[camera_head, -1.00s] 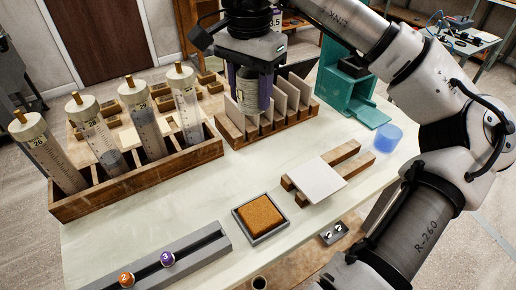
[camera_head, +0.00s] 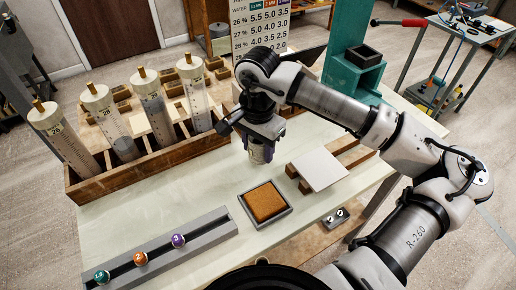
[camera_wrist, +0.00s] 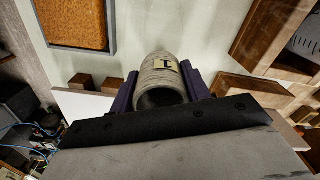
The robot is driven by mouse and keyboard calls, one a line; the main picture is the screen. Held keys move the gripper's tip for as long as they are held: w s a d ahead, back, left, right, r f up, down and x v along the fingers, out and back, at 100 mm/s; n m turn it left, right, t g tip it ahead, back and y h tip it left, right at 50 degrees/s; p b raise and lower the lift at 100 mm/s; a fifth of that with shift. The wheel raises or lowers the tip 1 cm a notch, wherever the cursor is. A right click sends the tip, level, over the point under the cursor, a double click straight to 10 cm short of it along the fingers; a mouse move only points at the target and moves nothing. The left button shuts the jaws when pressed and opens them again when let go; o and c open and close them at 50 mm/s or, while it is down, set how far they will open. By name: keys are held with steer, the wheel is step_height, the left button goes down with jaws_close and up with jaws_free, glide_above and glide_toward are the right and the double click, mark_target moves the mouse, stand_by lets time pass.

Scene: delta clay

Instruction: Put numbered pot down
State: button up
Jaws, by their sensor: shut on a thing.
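The numbered pot (camera_head: 260,154) is a small grey-beige cylinder held upright below my gripper (camera_head: 262,143) in the head view, over the pale tabletop (camera_head: 215,185), behind the sponge tray. In the wrist view the pot (camera_wrist: 161,78) shows a pale yellow label with a dark "1", and its dark open mouth faces the camera. The purple fingers of my gripper (camera_wrist: 161,92) are shut on it from both sides. The pot's base is close to the tabletop; I cannot tell whether it touches.
An orange sponge (camera_head: 265,202) in a grey tray lies just in front. A white tile (camera_head: 319,169) on wooden blocks is to the right. A wooden rack (camera_head: 150,170) of tubes stands left. A grey rail (camera_head: 200,241) holds numbered balls. Bare tabletop lies left of the pot.

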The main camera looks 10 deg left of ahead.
steer(key=shift+f, duration=0.95)
steer(key=shift+f, duration=0.2)
steer(key=o, duration=1.1)
steer(key=shift+r, duration=0.1)
